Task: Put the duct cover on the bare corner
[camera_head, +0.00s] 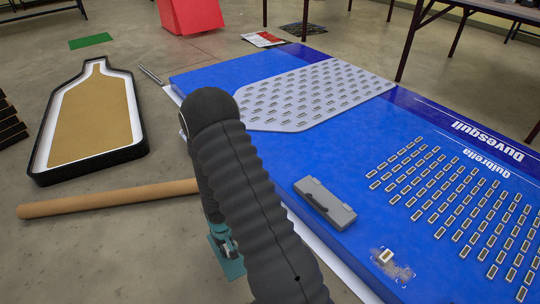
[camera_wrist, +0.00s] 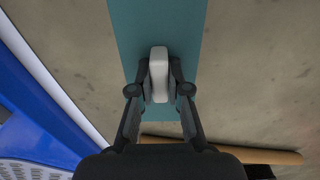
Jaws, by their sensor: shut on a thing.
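My gripper (camera_wrist: 159,88) is shut on a pale block-shaped grip. The grip appears to belong to a flat teal panel (camera_wrist: 159,25), likely the duct cover. In the head view, a bit of teal (camera_head: 229,266) shows beside the blue board's near edge; my arm hides most of the gripper. The blue lightbox board (camera_head: 270,165) lies to the right. A worn, brownish patch (camera_head: 402,271) with pale corner marks and a small light module (camera_head: 385,256) on it lies near its front edge. I cannot tell whether this is the bare corner.
A grey case (camera_head: 325,203) lies on the board beside my arm. A pale perforated plate (camera_head: 315,92) covers its far part. A cardboard tube (camera_head: 105,198) and a bottle-shaped sign (camera_head: 95,118) lie on the floor at left. Table legs (camera_head: 408,45) stand behind the board.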

